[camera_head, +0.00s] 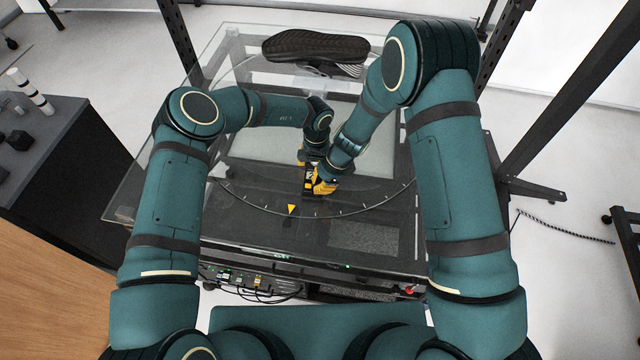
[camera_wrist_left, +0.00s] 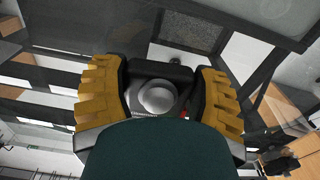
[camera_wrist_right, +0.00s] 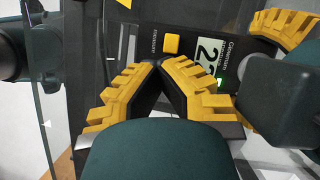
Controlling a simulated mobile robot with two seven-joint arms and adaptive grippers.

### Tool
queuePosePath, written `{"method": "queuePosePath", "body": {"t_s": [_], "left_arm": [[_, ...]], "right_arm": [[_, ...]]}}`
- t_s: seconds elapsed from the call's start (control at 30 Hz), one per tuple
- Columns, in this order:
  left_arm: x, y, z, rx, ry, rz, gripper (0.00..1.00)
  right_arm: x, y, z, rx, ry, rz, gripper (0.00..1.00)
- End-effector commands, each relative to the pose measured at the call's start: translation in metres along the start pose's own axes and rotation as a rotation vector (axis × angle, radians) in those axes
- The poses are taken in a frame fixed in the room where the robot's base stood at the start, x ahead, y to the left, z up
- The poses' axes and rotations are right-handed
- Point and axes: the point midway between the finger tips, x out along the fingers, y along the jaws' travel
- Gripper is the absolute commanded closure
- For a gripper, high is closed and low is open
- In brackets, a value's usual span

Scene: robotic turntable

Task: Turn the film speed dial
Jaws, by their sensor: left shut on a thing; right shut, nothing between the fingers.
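A black hand-held meter (camera_wrist_right: 172,19) with a yellow button (camera_wrist_right: 171,44) and a lit number display (camera_wrist_right: 207,61) fills the top of the right wrist view. In the left wrist view, its grey dome (camera_wrist_left: 157,97) sits between the fingers of my left gripper (camera_wrist_left: 160,75), which is shut on the meter. My right gripper (camera_wrist_right: 160,67) is shut and empty, its tips together just below the button; I cannot tell if they touch the meter. In the head view, the right gripper (camera_head: 322,185) hides part of the meter. I cannot make out the film speed dial.
Both grippers are over a glass-topped turntable (camera_head: 240,160) with a scale ring and a yellow triangle mark (camera_head: 292,209). A dark shoe (camera_head: 315,46) is at the far side. Dark frame posts (camera_head: 178,40) stand around it. A dark cabinet (camera_head: 75,150) is at the left.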

Motion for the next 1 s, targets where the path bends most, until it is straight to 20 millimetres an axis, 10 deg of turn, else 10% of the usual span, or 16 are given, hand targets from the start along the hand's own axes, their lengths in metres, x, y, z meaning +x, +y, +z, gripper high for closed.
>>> {"method": "queuePosePath", "body": {"t_s": [0.73,0.87,1.0], "left_arm": [[-0.0007,-0.002,0.0006,-0.002,-0.003,-0.005,0.79],[-0.0006,-0.0015,0.0007,-0.002,-0.003,-0.004,0.79],[-0.0005,-0.0008,0.0007,-0.001,-0.002,-0.002,0.79]], "right_arm": [[0.0006,0.0005,0.003,-0.078,-0.004,0.034,0.99],[0.0006,0.0005,0.0024,-0.077,-0.004,0.034,0.54],[0.0004,0.0004,0.0015,-0.076,-0.002,0.033,0.54]]}}
